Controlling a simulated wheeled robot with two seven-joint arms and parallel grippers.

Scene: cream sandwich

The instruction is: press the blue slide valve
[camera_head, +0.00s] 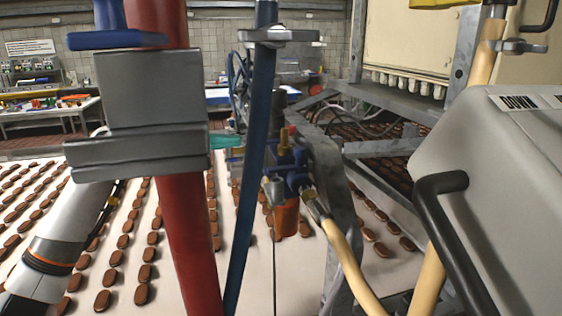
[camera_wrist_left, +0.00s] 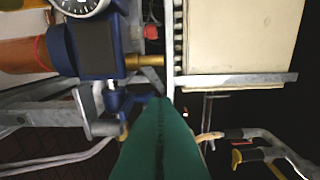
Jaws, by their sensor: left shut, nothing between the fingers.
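The blue slide valve (camera_head: 292,178) sits on the machine frame in the middle of the head view, with a brass fitting above it and an orange-brown cylinder (camera_head: 286,218) below. In the left wrist view a blue valve body (camera_wrist_left: 93,48) with a dark face is at the upper left, under a round gauge. My left gripper (camera_head: 236,142) shows teal fingers between the red post and the blue pole, left of the valve. Its shut, empty fingers fill the lower middle of the wrist view (camera_wrist_left: 163,103), close to the blue parts. I cannot tell whether they touch. My right gripper is out of view.
A thick red post (camera_head: 190,235) with a grey block hides part of my left arm. A thin blue pole (camera_head: 250,185) stands before the valve. A grey machine cover (camera_head: 510,160) with a black handle fills the right. Brown biscuits lie in rows on the white conveyor (camera_head: 175,285).

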